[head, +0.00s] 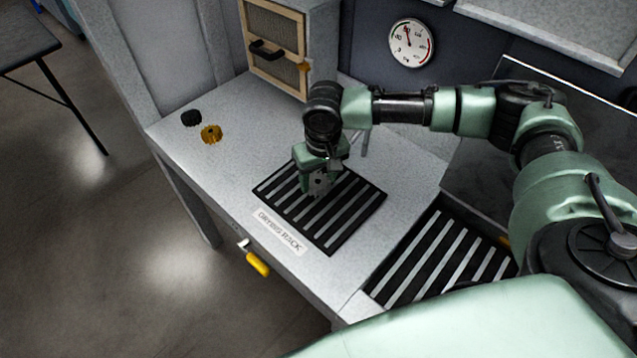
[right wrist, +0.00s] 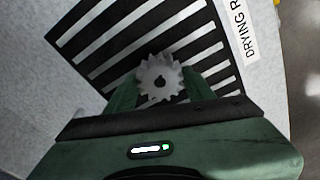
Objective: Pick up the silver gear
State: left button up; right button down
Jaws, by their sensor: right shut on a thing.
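The silver gear (right wrist: 160,78) shows in the right wrist view between the fingers of my right gripper (right wrist: 152,92), over the striped drying rack (right wrist: 88,22). The right gripper is shut on the gear. In the head view my right gripper (head: 318,188) points down over the drying rack (head: 345,228); the gear is hidden there by the gripper. I cannot tell whether the gear touches the rack. My left gripper is not in view.
A black gear (head: 191,118) and a gold gear (head: 211,134) lie on the table's left part. A cabinet with a mesh door (head: 274,42) stands at the back. A second striped rack (head: 440,258) is at the right. A yellow handle (head: 257,264) hangs at the front edge.

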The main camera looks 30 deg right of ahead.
aim_at(318, 182)
notch_tip(318, 182, up, 18)
jog(key=b, duration=0.1)
